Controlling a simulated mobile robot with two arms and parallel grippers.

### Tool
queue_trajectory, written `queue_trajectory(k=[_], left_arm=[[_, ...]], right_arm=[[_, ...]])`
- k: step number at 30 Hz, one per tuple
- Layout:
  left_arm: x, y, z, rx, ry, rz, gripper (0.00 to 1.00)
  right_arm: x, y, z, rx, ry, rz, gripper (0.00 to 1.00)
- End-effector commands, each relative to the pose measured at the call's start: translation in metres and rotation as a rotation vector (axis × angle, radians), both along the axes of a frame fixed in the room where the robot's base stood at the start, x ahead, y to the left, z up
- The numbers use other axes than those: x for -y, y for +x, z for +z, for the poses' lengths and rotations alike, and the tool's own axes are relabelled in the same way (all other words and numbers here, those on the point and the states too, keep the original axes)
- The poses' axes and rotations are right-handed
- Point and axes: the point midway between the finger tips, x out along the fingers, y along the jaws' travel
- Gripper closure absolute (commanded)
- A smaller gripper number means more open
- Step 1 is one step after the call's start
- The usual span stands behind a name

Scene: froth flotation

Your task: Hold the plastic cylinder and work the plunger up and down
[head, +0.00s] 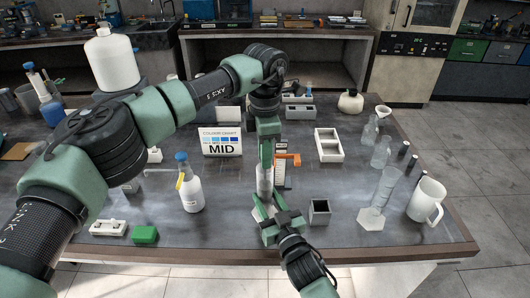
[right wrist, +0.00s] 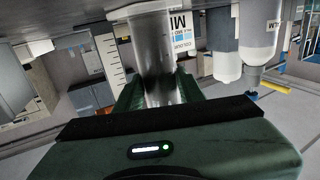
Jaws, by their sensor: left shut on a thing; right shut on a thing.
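The clear plastic cylinder (head: 264,181) stands upright near the front middle of the bench. My right gripper (head: 268,208) is shut around its lower part from the front. In the right wrist view, which looks upside down, the cylinder (right wrist: 155,50) sits between the two fingers (right wrist: 158,92). My left gripper (head: 266,150) points down directly above the cylinder and is shut at its top. The plunger is mostly hidden behind the left fingers, so I cannot tell how deep it sits.
A card reading MID (head: 221,142) and a blue-capped bottle (head: 191,190) stand to the left. An orange piece (head: 291,158) is close beside the left gripper.

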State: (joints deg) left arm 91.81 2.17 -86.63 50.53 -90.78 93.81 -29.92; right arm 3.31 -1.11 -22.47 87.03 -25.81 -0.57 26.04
Motion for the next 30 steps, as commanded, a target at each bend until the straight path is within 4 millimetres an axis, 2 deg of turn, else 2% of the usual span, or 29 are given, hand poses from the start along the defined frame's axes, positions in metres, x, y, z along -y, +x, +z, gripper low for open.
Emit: queue_trajectory(k=[12, 13, 15, 16, 26, 30], left_arm=[[0.000, 0.000, 0.001, 0.001, 0.000, 0.000, 1.00], [0.000, 0.000, 0.001, 0.001, 0.000, 0.000, 0.78], [0.000, 0.000, 0.001, 0.001, 0.000, 0.000, 0.59], [0.000, 0.000, 0.001, 0.001, 0.000, 0.000, 0.55], [0.000, 0.000, 0.002, 0.001, 0.000, 0.000, 0.55], [0.000, 0.001, 0.016, 0.003, 0.000, 0.000, 0.55]], right_arm=[[0.000, 0.000, 0.000, 0.000, 0.001, 0.000, 1.00], [0.000, 0.000, 0.000, 0.000, 0.001, 0.000, 1.00], [0.000, 0.000, 0.000, 0.000, 0.001, 0.000, 1.00], [0.000, 0.000, 0.000, 0.000, 0.001, 0.000, 1.00], [0.000, 0.000, 0.000, 0.000, 0.001, 0.000, 1.00], [0.000, 0.000, 0.000, 0.000, 0.001, 0.000, 1.00]])
